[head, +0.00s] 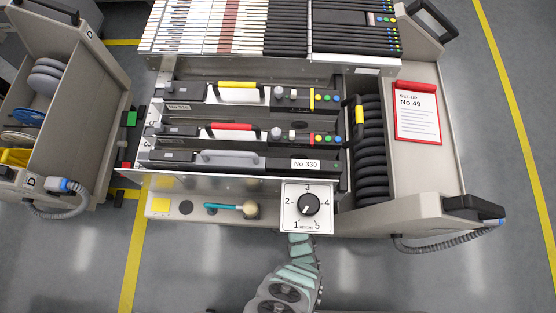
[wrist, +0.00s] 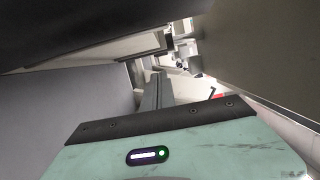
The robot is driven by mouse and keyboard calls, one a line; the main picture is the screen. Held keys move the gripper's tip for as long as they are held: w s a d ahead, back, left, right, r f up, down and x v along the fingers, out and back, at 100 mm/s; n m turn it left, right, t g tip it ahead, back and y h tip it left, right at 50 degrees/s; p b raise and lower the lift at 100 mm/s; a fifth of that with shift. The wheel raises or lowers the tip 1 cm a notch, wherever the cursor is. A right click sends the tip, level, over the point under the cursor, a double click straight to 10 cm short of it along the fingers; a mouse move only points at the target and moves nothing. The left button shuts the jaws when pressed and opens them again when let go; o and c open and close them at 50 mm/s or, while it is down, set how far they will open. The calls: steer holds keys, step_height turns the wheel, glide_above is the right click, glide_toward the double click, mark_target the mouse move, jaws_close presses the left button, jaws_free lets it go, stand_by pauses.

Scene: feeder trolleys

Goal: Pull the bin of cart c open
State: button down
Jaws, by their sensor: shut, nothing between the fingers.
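The middle cart (head: 405,180) fills the centre of the head view; I cannot read a letter on it that marks it as cart c. No bin of this cart can be made out in the head view, where the front ledge and the dial panel (head: 291,222) cover what is below. My arm reaches up to the panel's lower edge, and my gripper is hidden there. In the wrist view my gripper (wrist: 157,80) is shut and empty, pointing into a narrow space between a grey wall on the left and a beige panel (wrist: 255,55) on the right. I cannot tell whether it touches anything.
The middle cart carries feeders with a yellow handle (head: 237,85), a red handle (head: 232,126) and a grey handle (head: 217,157). A teal lever (head: 223,207) sits on the front ledge. Cart D (head: 75,95) stands at left. Floor is clear at right.

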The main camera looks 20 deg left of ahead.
steer(key=w+a+b, duration=0.1)
steer(key=w+a, duration=0.5)
steer(key=a, duration=0.1)
steer(key=shift+a, duration=0.2)
stand_by(0.5)
stand_by(0.5)
